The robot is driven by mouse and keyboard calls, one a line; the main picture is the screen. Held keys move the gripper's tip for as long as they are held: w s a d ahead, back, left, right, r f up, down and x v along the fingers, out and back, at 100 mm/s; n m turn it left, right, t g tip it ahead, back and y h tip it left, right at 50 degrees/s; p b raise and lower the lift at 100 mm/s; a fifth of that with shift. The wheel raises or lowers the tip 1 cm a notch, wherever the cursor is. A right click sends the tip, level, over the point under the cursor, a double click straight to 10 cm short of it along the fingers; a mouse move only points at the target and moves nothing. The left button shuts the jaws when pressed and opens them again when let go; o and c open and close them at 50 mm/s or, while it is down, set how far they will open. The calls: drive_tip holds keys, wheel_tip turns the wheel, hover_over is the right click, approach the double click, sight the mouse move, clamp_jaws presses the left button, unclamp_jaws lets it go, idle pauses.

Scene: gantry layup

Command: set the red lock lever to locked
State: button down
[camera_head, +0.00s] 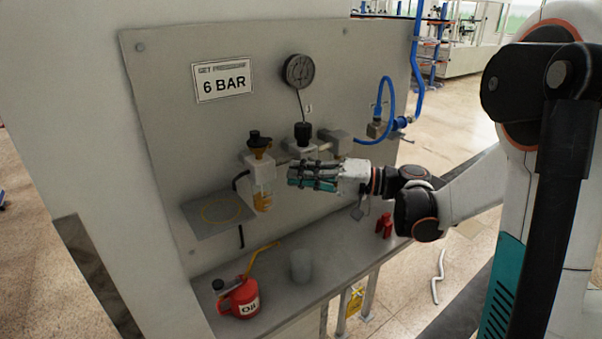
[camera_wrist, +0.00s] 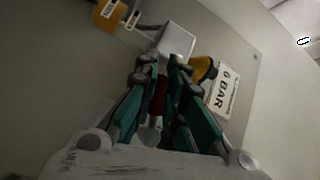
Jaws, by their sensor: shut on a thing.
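In the wrist view a narrow red piece (camera_wrist: 158,92), which looks like the lock lever, shows between the teal and grey fingers of my gripper (camera_wrist: 163,66). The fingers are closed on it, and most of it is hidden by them. In the head view my gripper (camera_head: 297,176) is at the panel, just right of the amber bowl (camera_head: 262,197) and below the black regulator knob (camera_head: 303,131). The lever is hidden behind my fingers there, so I cannot tell its position. A pale block (camera_wrist: 177,40) is just beyond my fingertips in the wrist view.
A red oil can (camera_head: 240,298), a grey cup (camera_head: 301,266) and small red items (camera_head: 385,226) stand on the shelf below. A pressure gauge (camera_head: 299,71), a 6 BAR sign (camera_head: 222,81) and a blue hose (camera_head: 388,95) are on the panel.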

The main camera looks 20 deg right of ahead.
drive_tip(key=n+h+p, duration=0.1)
drive_tip(key=f+n+g+h+p, duration=0.1)
drive_tip(key=shift+d+f+n+h+p, duration=0.1)
drive_tip(key=shift+d+n+h+p, duration=0.2)
drive_tip(key=shift+h+p, duration=0.1)
drive_tip(key=shift+w+d+f+n+t+h+p, duration=0.1)
drive_tip(key=shift+w+d+f+n+h+p, duration=0.15)
drive_tip(key=shift+d+f+n+h+p, duration=0.8)
drive_tip(key=shift+w+d+r+n+t+h+p, duration=0.1)
drive_tip(key=shift+w+d+n+h+p, duration=0.15)
drive_tip(key=shift+n+h+p, duration=1.05)
drive_tip(key=shift+w+d+f+n+t+h+p, duration=0.15)
drive_tip(key=shift+d+f+n+h, duration=0.5)
drive_tip(key=shift+h, duration=1.3)
drive_tip(key=shift+w+d+r, duration=0.1)
drive_tip(key=shift+r, duration=0.1)
drive_tip(key=c, duration=1.7)
unclamp_jaws()
